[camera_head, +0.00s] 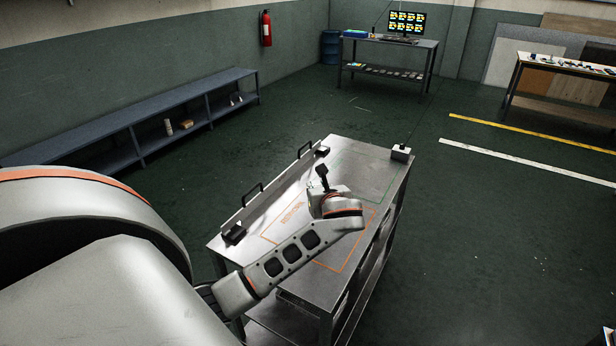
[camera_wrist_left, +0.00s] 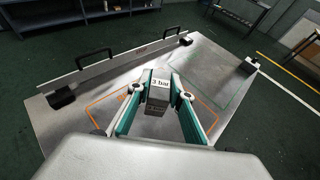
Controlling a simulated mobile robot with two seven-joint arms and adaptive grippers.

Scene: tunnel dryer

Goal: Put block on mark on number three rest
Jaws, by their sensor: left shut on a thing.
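In the left wrist view, a small grey block (camera_wrist_left: 158,85) with a white top label reading "3 bar" sits between the green-padded fingers of my left gripper (camera_wrist_left: 158,98). The gripper is shut on it, over the steel table (camera_wrist_left: 75,122). I cannot tell its height above the surface. An orange outline (camera_head: 330,268) lies at the near part of the tabletop and a green outline (camera_head: 378,198) at the far part. No rest numbered three can be made out. My right gripper is out of view.
A long bar with two black handles (camera_head: 252,194) runs along the table's left edge, between black end blocks (camera_head: 234,235). A small grey box (camera_head: 401,152) stands at the far right corner. A blue shelf bench (camera_head: 130,115) lines the wall. Floor right of the table is clear.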

